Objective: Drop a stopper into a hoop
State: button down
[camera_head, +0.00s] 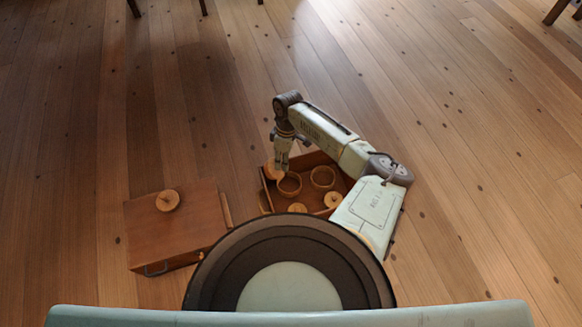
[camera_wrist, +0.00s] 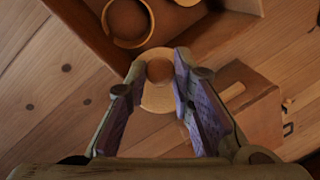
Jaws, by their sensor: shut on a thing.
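My gripper (camera_head: 283,158) is shut on a pale wooden stopper (camera_wrist: 160,72), a round disc with a knob, held between the fingertips. In the head view the stopper (camera_head: 271,170) shows at the left wall of an open wooden tray (camera_head: 264,197). Two wooden hoops lie in the tray: a left hoop (camera_head: 289,184) close to my gripper and a right hoop (camera_head: 323,177). In the wrist view the nearer hoop (camera_wrist: 128,22) is above the stopper in the picture, apart from it. Another hoop (camera_wrist: 187,2) is cut by the top edge.
Two more round wooden pieces (camera_head: 297,208) (camera_head: 333,200) lie at the tray's near side. A brown box (camera_head: 180,235) with a dark handle stands left of the tray, with a knobbed stopper (camera_head: 168,200) on top. Plank floor beyond is clear.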

jog(key=n+h, duration=0.1)
jog(key=n, duration=0.1)
jog(key=f+n+h, duration=0.1)
jog(key=n, duration=0.2)
jog(key=shift+w+a+f, duration=0.1)
jog(key=shift+a, duration=0.05)
jog(key=n, duration=0.1)
jog(key=n+t+h, duration=0.1)
jog(key=shift+f+n+p, duration=0.3)
jog(key=shift+p, duration=0.05)
jog(key=n+t, duration=0.1)
jog(key=n, duration=0.1)
jog(key=f+n+t+h, duration=0.1)
jog(key=n, duration=0.1)
jog(key=shift+w+d+f+n+t+y+b, duration=0.15)
jog(key=shift+d+f+n+t+y, duration=0.5)
jog(key=shift+n+y, duration=1.5)
jog(key=shift+w+d+f+n+t+y+b, duration=0.2)
jog(key=shift+f+n+t+y, duration=0.75)
jog(key=shift+n, duration=2.55)
jog(key=shift+s+d+f+n+t+y+b, duration=0.15)
jog(key=shift+d+f+n+t+y, duration=0.75)
jog(key=shift+n, duration=1.95)
jog(key=shift+w+a+r+y, duration=0.1)
jog(key=shift+a+r+y, duration=0.1)
jog(key=shift+y, duration=0.2)
jog(key=shift+f+b, duration=1.35)
jog(key=shift+f, duration=0.1)
jog(key=shift+d+r, duration=0.15)
